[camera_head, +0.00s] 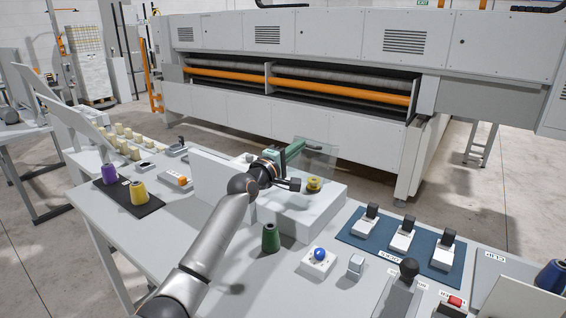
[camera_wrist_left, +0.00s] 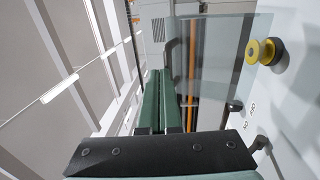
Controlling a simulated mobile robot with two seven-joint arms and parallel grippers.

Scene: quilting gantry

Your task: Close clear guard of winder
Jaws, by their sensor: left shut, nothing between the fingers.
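The winder (camera_head: 298,222) is a white box on the table with a yellow bobbin (camera_head: 313,184) on it; the bobbin also shows in the wrist view (camera_wrist_left: 262,52). Its clear guard (camera_head: 320,157) is a see-through pane standing up above the box, raised off the bobbin. In the wrist view the guard (camera_wrist_left: 225,50) lies just right of my fingers. My left gripper (camera_head: 297,148), with green fingers, is shut and empty at the guard's left side, above the winder. It shows in the wrist view (camera_wrist_left: 160,80) too; whether it touches the pane I cannot tell. My right gripper is out of view.
A green cone (camera_head: 271,238) and a blue-button box (camera_head: 319,262) stand in front of the winder. Several switch pedals sit on a blue mat (camera_head: 361,248) at right. Purple (camera_head: 109,174) and yellow (camera_head: 138,193) cones stand at left. The large quilting machine (camera_head: 290,110) is behind.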

